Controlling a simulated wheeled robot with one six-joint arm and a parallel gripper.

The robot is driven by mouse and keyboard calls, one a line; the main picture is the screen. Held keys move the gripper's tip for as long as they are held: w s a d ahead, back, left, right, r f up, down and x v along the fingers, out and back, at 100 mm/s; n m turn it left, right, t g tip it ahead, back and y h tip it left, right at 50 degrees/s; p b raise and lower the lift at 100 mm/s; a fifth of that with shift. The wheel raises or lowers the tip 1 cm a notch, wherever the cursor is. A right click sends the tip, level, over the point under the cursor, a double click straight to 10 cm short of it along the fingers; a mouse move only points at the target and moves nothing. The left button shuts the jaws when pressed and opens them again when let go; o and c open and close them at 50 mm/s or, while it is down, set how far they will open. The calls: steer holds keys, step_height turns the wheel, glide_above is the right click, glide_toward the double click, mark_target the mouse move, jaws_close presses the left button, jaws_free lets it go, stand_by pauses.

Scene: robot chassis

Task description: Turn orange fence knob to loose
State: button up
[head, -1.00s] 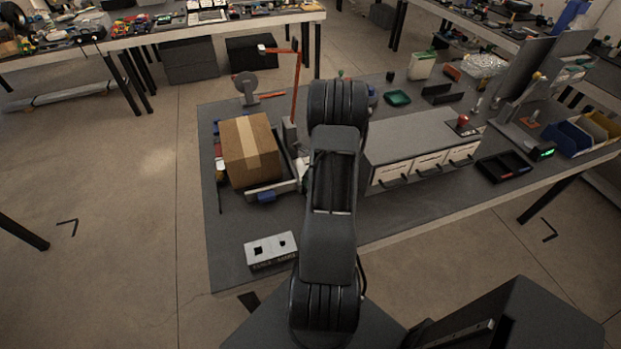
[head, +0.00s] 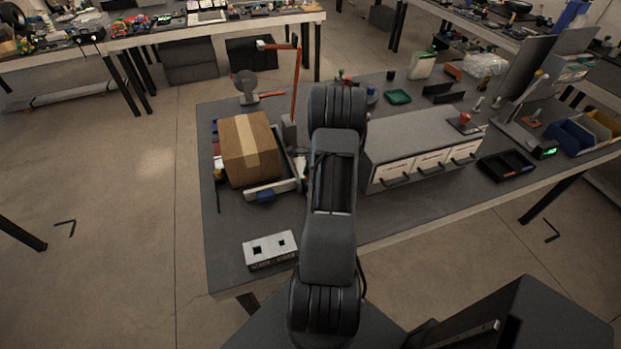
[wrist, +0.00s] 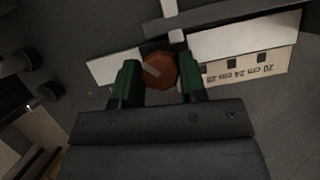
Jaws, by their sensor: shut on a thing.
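The orange fence knob (wrist: 159,70) shows in the wrist view as a faceted orange disc with a pale pointer line across it. My gripper (wrist: 160,80) has its two green fingers on either side of the knob and is shut on it. The pale line is tilted, running from upper left to lower right. A pale scale strip (wrist: 245,62) with marks such as 20 cm and 24 cm lies to the right of the knob. In the head view my arm hides the knob and the gripper.
A taped cardboard box (head: 249,150) sits on the bench (head: 228,222) left of my arm. A drawer unit (head: 420,150) stands to the right. An orange-red post (head: 296,85) rises behind.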

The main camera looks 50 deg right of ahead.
steer(key=shift+n+g+b, duration=0.55)
steer(key=shift+n+g, duration=0.15)
steer(key=shift+n, duration=1.2)
steer(key=shift+y, duration=0.3)
steer(key=o, duration=0.9)
steer(key=b+v, duration=0.1)
steer(key=v, duration=1.3)
steer(key=shift+w, duration=0.15)
steer(key=shift+a, duration=0.1)
